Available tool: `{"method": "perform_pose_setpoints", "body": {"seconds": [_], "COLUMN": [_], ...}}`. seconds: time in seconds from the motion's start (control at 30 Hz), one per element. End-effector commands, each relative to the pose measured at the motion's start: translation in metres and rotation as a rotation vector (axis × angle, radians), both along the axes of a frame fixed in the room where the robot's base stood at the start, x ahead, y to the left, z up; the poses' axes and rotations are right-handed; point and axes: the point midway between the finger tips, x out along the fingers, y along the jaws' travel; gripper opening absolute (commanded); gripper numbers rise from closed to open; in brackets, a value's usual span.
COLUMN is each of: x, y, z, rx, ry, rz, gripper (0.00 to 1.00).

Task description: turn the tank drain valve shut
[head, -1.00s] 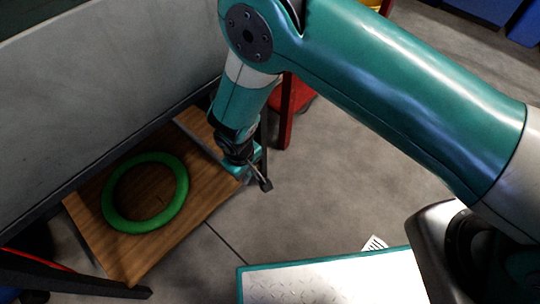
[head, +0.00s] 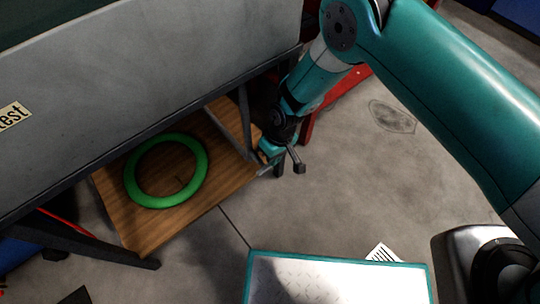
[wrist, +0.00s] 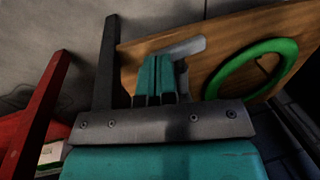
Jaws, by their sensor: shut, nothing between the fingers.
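The grey tank (head: 150,75), with a partly cut-off label reading "est", fills the upper left of the head view. I cannot clearly make out its drain valve there. In the wrist view a pale grey bent bar (wrist: 190,47) shows just beyond my fingertips; whether it is the valve's lever or part of the frame I cannot tell. My gripper (head: 268,152) is low beside the right end of the wooden shelf, below the tank's edge. In the wrist view its teal fingers (wrist: 156,62) are together and empty. Contact with the bar cannot be judged.
A green ring (head: 196,190) lies on the wooden shelf (head: 145,232). A dark post (wrist: 106,65) stands left of my fingers in the wrist view, with a red frame (wrist: 42,100) beyond. A teal-edged plate (head: 400,285) is at the front. Floor at right is open.

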Motion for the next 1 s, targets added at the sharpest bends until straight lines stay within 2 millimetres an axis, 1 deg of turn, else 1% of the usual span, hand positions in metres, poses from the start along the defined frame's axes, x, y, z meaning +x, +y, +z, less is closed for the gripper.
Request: {"method": "perform_pose_setpoints", "body": {"seconds": [0.73,1.0], "x": [0.001,0.002], "y": [-0.002,-0.002], "z": [-0.002,0.009], "rx": [-0.002,-0.001], "ry": [0.000,-0.001], "rz": [-0.001,-0.001], "gripper": [0.00,0.00]}}
